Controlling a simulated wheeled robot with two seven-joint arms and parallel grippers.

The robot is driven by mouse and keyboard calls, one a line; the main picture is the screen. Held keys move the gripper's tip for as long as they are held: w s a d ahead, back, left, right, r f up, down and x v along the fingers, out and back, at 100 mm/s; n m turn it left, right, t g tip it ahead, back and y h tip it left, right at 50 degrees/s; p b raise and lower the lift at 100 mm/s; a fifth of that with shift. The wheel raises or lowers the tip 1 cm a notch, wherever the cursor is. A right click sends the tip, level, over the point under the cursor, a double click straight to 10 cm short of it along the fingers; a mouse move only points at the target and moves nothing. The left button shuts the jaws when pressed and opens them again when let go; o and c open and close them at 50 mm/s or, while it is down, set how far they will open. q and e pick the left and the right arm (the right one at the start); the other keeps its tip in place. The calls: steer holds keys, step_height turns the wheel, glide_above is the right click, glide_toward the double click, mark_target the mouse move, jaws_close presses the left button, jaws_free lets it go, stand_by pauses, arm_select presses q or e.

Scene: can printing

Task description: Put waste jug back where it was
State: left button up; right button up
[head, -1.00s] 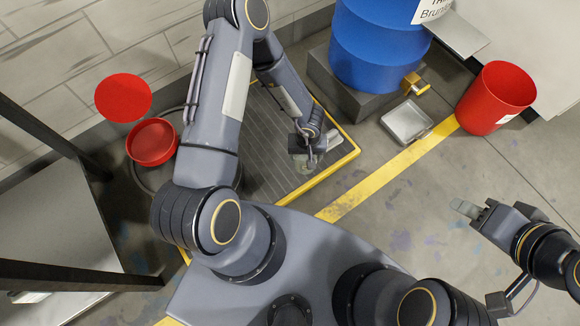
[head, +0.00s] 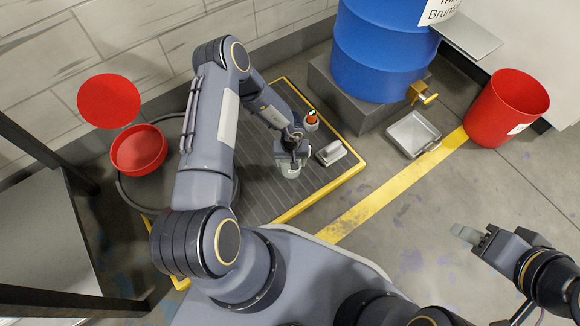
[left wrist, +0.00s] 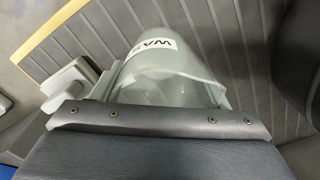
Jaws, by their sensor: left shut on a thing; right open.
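The waste jug (left wrist: 170,70) is a pale translucent vessel with a white label reading "WAS" in the left wrist view. My left gripper (head: 290,163) is shut on it, and the jug fills the space between the fingers. In the head view only a small pale part of the jug (head: 290,172) shows below the gripper, over the ribbed grey platform (head: 262,190) with yellow edges. I cannot tell whether the jug touches the platform. My right gripper (head: 465,234) is open and empty, over bare floor at the right.
A pale grey block-like object (head: 332,153) and an orange-topped item (head: 311,121) stand close right of the left gripper. A blue drum (head: 380,55) with a brass tap is behind.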

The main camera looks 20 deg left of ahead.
arm_select(q)
steer(key=shift+w+a+f, duration=0.25)
steer(key=shift+w+f, duration=0.1)
steer(key=shift+f, duration=0.15)
steer(key=shift+w+a+f+b, duration=0.15)
steer(key=shift+f+b, duration=0.35)
steer(key=shift+f, duration=0.45)
steer(key=shift+w+a+f+b, duration=0.1)
steer(key=shift+f+b, duration=0.4)
steer(key=shift+f, duration=0.4)
steer(key=shift+f, duration=0.2)
steer(key=o, duration=1.1)
steer(key=shift+r, duration=0.2)
